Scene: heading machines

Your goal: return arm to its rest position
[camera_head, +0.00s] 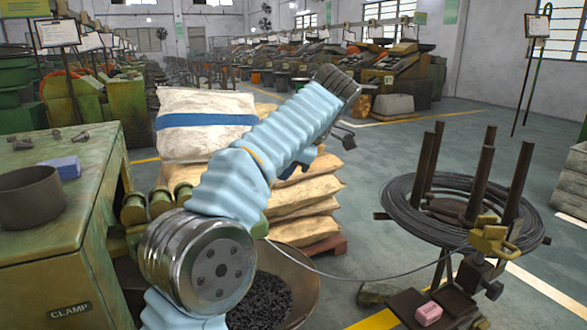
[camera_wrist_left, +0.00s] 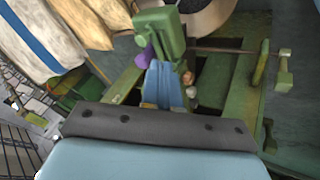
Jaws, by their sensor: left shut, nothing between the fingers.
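My left arm, in a light blue ribbed sleeve with a metal joint, rises from the bottom of the head view and reaches up to the right. Its dark wrist end is high, in front of the aisle. My left gripper (camera_head: 344,138) shows only in part as small dark pieces beyond the forearm. It is shut and empty, clear of the sacks and the wire coil. My right gripper is in neither view.
A green bench (camera_head: 50,230) with a dark pot (camera_head: 30,197) and a blue block (camera_head: 64,167) stands left. Stacked sacks (camera_head: 205,140) and a bowl of dark pieces (camera_head: 262,298) lie behind my arm. A wire coil (camera_head: 400,205) on a post stand is right. Open floor lies beyond.

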